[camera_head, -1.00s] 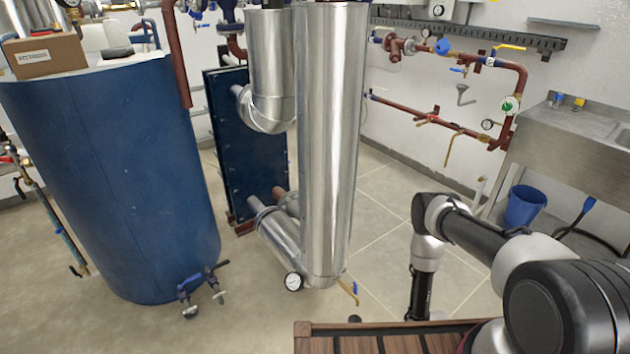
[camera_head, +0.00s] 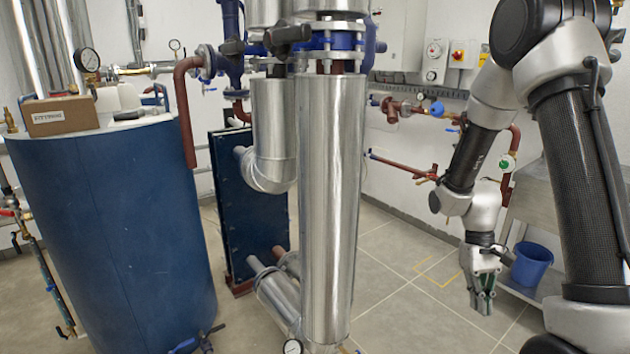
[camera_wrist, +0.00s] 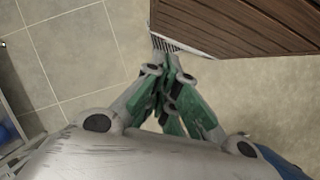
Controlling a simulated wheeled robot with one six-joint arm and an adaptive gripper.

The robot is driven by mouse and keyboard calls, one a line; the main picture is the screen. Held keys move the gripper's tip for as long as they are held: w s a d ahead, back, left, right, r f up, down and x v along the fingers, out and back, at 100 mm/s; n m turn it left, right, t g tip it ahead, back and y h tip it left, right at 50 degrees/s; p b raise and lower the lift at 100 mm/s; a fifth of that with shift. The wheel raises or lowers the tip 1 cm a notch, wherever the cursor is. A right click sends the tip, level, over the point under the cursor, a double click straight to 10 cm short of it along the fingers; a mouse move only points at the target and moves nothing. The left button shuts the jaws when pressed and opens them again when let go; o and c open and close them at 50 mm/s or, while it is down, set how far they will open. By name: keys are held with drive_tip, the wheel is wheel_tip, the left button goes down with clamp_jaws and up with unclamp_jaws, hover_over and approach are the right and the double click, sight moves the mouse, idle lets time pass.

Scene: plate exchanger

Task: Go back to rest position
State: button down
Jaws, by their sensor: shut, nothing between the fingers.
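My gripper (camera_head: 483,300) hangs at the right of the head view, pointing down over the tiled floor. Its green-padded fingers are closed together with nothing between them. My arm is raised and folded, its upper links tall at the right edge. In the wrist view my gripper (camera_wrist: 168,68) shows from behind, with its fingertips together above the floor and close in the picture to the edge of a brown slatted wooden surface (camera_wrist: 240,25).
The blue tank (camera_head: 110,240) stands left with a cardboard box (camera_head: 62,116) on top. Silver insulated pipes (camera_head: 330,210) and a dark plate exchanger (camera_head: 240,200) are in the middle. A blue bucket (camera_head: 531,264) stands by the metal sink unit (camera_head: 530,190). Floor between is clear.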

drive_tip(key=s+a+r+t, duration=0.1)
drive_tip(key=s+r+t, duration=0.3)
drive_tip(key=r, duration=0.9)
drive_tip(key=s+r+t, duration=0.4)
drive_tip(key=s+r, duration=0.4)
drive_tip(key=r, duration=0.6)
drive_tip(key=shift+s+a+m+t+y, duration=0.3)
drive_tip(key=shift+s+a+m+t, duration=0.1)
